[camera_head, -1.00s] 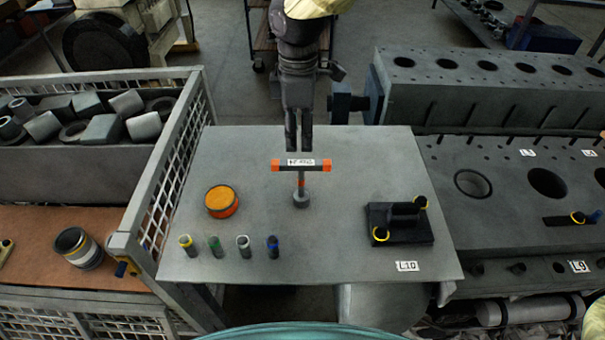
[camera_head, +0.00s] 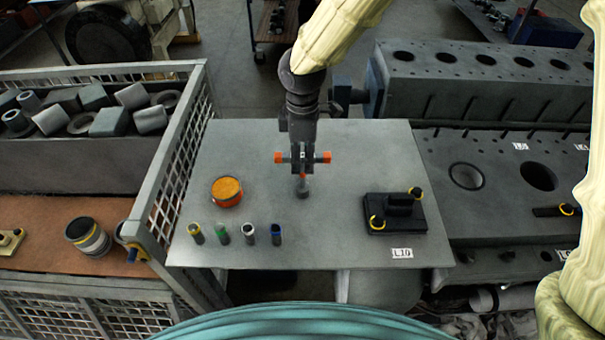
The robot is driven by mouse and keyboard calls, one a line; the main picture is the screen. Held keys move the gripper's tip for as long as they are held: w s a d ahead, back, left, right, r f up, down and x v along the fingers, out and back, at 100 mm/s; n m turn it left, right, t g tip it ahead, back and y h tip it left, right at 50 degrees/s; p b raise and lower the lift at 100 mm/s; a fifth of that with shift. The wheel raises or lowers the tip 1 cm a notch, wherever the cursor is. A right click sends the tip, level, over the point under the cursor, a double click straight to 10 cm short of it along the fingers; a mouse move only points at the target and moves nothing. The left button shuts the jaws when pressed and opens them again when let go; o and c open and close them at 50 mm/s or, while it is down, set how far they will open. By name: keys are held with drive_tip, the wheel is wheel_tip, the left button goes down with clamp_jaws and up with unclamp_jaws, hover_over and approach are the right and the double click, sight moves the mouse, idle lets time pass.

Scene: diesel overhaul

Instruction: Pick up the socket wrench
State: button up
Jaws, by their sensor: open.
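The socket wrench (camera_head: 323,158) is a T-shaped tool with a dark crossbar and orange ends. It stands upright on the grey table, its socket end (camera_head: 303,192) down. My gripper (camera_head: 301,168) is above and around the middle of the crossbar, its open fingers pointing down. The gripper hides the middle of the bar and the white label there. I cannot tell whether the fingers touch the bar.
An orange-topped round tin (camera_head: 227,191) and several small coloured-rim cylinders (camera_head: 222,234) stand to the left. A black block with yellow rings (camera_head: 396,213) is at the right. A mesh crate wall (camera_head: 165,180) borders the table's left; an engine block (camera_head: 480,90) stands right.

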drive_tip(key=shift+s+r, duration=0.15)
drive_tip(key=shift+s, duration=0.1)
drive_tip(key=shift+w, duration=0.15)
clamp_jaws()
drive_tip(key=shift+r+b, duration=0.5)
drive_tip(key=shift+r, duration=0.1)
wheel_tip(320, 180, up, 2)
drive_tip(key=shift+r+b, duration=0.1)
drive_tip(key=shift+b, duration=0.45)
drive_tip(key=s+r+b, duration=0.1)
drive_tip(key=s+b, duration=0.3)
drive_tip(key=s, duration=1.2)
drive_tip(key=shift+d+r+b, duration=0.2)
drive_tip(key=shift+r+b, duration=0.1)
drive_tip(key=shift+b, duration=0.05)
